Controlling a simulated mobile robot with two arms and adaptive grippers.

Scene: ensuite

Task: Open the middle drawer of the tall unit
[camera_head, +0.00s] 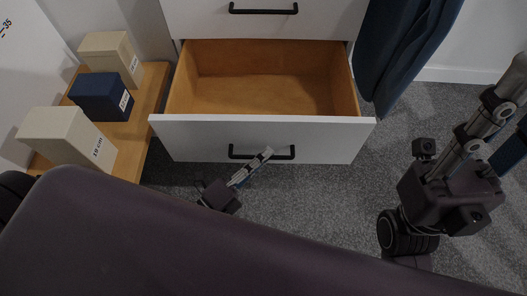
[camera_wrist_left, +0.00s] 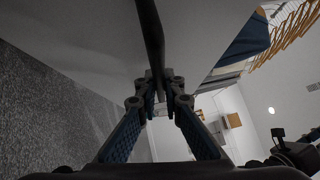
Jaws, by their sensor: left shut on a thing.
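The tall unit's white drawer (camera_head: 200,142) stands pulled well out in the head view, and its wooden inside (camera_head: 270,88) looks empty. A black bar handle (camera_head: 238,154) is on its front. My left gripper (camera_head: 262,158) reaches up from below and is shut on this handle near its middle. In the left wrist view the handle (camera_wrist_left: 152,35) runs down between the fingertips of my left gripper (camera_wrist_left: 159,90). Another closed drawer front (camera_head: 220,22) with its own black handle is above. My right gripper (camera_head: 505,125) is at the right edge, away from the unit; its fingertips are not clear.
A low wooden shelf (camera_head: 150,98) at the left carries a beige box (camera_head: 105,52), a dark blue box (camera_head: 98,96) and a larger beige box (camera_head: 62,135). Dark blue fabric (camera_head: 400,50) hangs close to the drawer's right side. Grey carpet (camera_head: 320,200) is clear before the drawer.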

